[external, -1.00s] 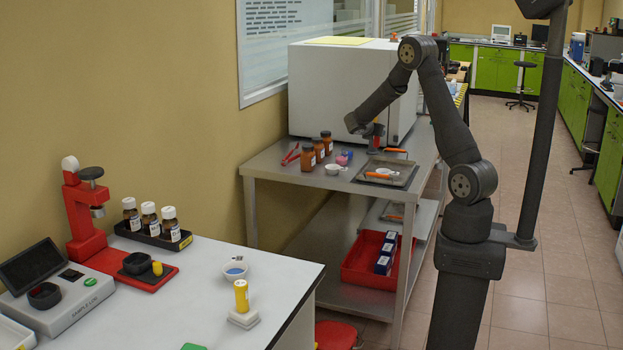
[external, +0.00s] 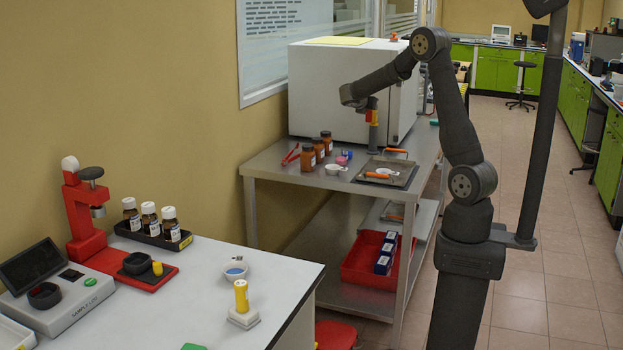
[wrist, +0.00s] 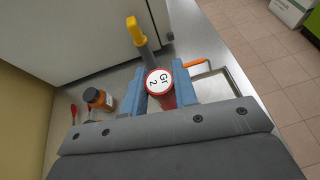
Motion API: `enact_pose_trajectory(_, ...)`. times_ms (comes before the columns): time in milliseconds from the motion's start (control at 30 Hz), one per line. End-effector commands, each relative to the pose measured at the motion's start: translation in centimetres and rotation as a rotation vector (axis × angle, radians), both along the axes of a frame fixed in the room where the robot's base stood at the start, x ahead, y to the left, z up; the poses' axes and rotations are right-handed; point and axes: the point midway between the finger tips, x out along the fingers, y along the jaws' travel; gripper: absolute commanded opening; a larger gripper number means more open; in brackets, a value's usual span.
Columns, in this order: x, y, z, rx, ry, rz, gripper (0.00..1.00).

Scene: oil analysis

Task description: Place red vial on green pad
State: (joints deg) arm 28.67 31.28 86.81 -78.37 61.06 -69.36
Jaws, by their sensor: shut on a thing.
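My gripper (wrist: 160,90) is shut on the red vial (wrist: 168,100), between blue fingers in the wrist view. The vial's round white top (wrist: 158,81) has a red rim and reads "Gr 2". In the external view my gripper (external: 372,103) is above the metal table by the white cabinet, pointing down, with red and yellow (external: 371,117) showing below it. A small green patch (external: 193,347) shows at the bottom edge of the near white table, mostly cut off. I cannot tell whether it is the green pad.
Brown bottles (external: 318,150), a white dish (external: 336,169) and a tray (external: 395,172) with orange-handled tools stand nearby. A yellow-ended grey piece (wrist: 136,32) is close beyond the vial. The white cabinet (external: 340,90) is behind.

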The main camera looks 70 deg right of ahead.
Motion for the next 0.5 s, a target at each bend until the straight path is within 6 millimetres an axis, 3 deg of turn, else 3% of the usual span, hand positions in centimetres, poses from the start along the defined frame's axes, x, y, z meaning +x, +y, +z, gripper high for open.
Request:
enact_pose_trajectory(267, 7.3, 5.6, -1.0, 0.0, 0.001, 0.186, 0.01)
enact_pose_trajectory(500, 15.9, 14.8, -2.2, 0.0, 0.0, 0.444, 0.01)
